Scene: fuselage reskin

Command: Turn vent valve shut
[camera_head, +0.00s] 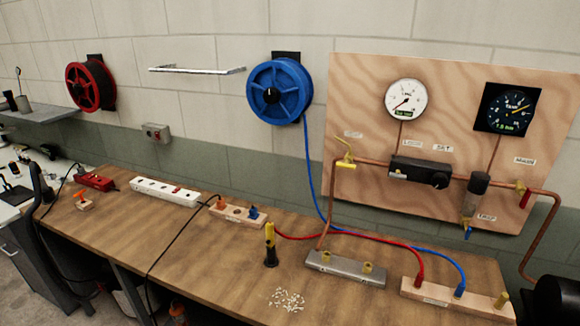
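A small valve with a yellow lever (346,155) sits at the left end of the copper pipe on the wooden board (450,80). Its lever slants upward, neither in line with the pipe nor clearly square to it. A label above it is too small to read surely, so I cannot confirm it is the vent valve. Another valve with a red handle (525,198) is at the pipe's right end. A blue-handled drain valve (468,232) hangs under the trap (474,195). My gripper is not in view.
A white gauge (406,100) and a dark gauge (507,108) are on the board. The wooden bench (190,240) holds a metal manifold block (346,268), red and blue hoses, a yellow-and-black tool (270,243) and small pale bits (288,300). A blue reel (279,92) hangs left.

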